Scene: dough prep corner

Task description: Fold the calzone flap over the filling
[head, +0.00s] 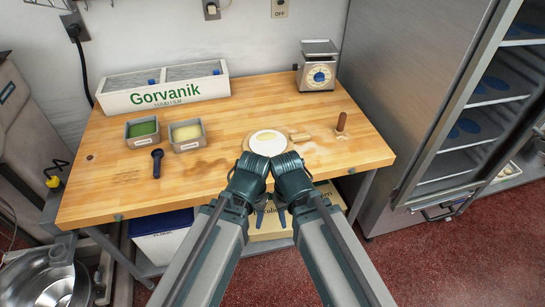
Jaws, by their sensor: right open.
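A pale round of dough (253,144) with a whitish filling (268,138) on it lies near the front edge of the wooden table, right of its middle. My arms hide its near edge, and I cannot make out the flap. My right gripper (283,214) is open and small in the picture, below the arm joints and in front of the table's edge. My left gripper (260,217) is beside it, mostly hidden; its jaws are too small to read. Both are apart from the dough.
A steel cabinet (400,90) stands right.

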